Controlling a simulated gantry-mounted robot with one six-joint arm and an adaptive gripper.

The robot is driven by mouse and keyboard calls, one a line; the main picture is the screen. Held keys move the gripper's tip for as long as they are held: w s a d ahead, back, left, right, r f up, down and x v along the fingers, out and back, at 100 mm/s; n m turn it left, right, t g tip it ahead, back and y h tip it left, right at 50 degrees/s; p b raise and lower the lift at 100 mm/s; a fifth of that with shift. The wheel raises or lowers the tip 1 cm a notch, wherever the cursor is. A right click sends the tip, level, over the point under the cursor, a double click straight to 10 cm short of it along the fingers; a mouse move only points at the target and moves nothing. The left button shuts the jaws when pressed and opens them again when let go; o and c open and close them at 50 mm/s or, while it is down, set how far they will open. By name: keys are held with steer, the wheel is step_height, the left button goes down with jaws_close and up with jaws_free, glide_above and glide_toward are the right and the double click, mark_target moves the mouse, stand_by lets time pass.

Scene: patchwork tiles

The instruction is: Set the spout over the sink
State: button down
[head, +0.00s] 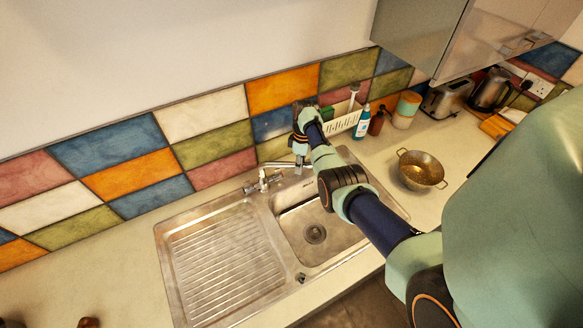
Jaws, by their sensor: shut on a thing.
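The metal sink (317,237) has a square basin on the right and a ribbed drainboard (221,267) on the left. The chrome tap (263,180) stands at the sink's back edge. Its spout (285,165) points right along the back edge, above the back of the basin. My gripper (299,165) is at the spout's far end, pointing down, and is shut on it. The fingertips are small in view and partly hidden by the arm. My arm crosses over the basin's right side and hides part of its rim.
A blue bottle (362,123), a brown bottle (377,122), a jar (406,110) and a white rack (341,124) stand behind and right of the sink. A colander (421,170) sits on the right counter. A kettle (491,90) and toaster (448,97) are farther right. The left counter is mostly clear.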

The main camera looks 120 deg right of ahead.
steer(key=shift+s+d, duration=0.15)
steer(key=shift+d, duration=0.05)
stand_by(0.3)
steer(key=c, duration=0.9)
jaws_free()
steer(key=shift+c, duration=0.2)
step_height(320, 180, up, 7)
steer(key=d, duration=0.1)
steer(key=shift+s+r, duration=0.2)
steer(key=shift+s, duration=0.25)
